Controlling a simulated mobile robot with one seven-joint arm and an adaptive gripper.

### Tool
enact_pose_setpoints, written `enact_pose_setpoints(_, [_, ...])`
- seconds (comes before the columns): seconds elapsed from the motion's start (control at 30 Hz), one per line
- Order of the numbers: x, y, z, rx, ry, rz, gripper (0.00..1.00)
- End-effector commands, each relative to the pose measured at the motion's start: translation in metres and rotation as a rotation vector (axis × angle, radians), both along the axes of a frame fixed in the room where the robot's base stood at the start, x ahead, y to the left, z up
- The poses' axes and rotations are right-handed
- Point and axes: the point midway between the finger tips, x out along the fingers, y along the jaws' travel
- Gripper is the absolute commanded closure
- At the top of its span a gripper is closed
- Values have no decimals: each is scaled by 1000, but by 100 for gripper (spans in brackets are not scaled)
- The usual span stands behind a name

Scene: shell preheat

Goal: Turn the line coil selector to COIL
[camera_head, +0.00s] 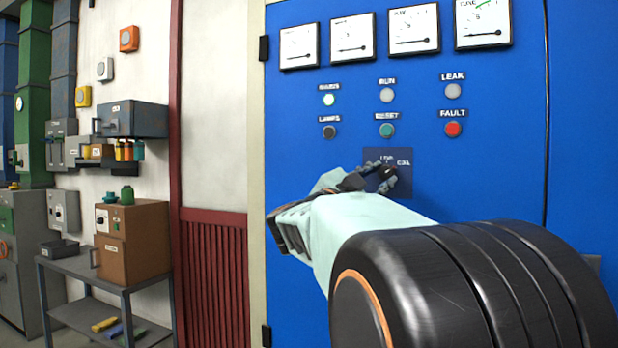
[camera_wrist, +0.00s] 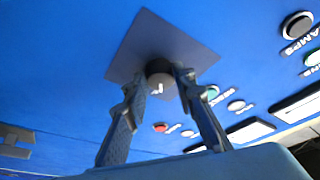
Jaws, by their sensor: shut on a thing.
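The line coil selector is a dark round knob (camera_wrist: 160,84) with a pale mark on its face, set on a square dark blue plate (camera_wrist: 150,40). In the head view the plate (camera_head: 402,156) lies below the lamps and shows a LINE label, partly covered, and COIL at its right. My gripper (camera_head: 380,179) reaches the plate there and hides most of the knob. In the wrist view my gripper (camera_wrist: 164,84) has a finger on each side of the knob and is shut on it. I cannot tell which way the selector points.
The blue cabinet has a lit RUN-row lamp (camera_head: 329,100) at left, a green reset button (camera_head: 387,130), a red FAULT button (camera_head: 453,129) and a dark LAMPS button (camera_head: 329,132) above the plate. Gauges (camera_head: 413,28) line the top. A grey bench (camera_head: 90,266) stands at far left.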

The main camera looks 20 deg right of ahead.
Motion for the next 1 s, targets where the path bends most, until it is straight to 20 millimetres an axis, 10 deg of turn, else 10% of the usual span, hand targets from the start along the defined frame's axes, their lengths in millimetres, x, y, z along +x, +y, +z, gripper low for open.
enact_pose_setpoints(0.8, [1,1,3,83,-100,1,100])
enact_pose_setpoints(0.83, [1,1,3,83,-100,1,75])
enact_pose_setpoints(1.0, [1,1,2,82,-99,1,58])
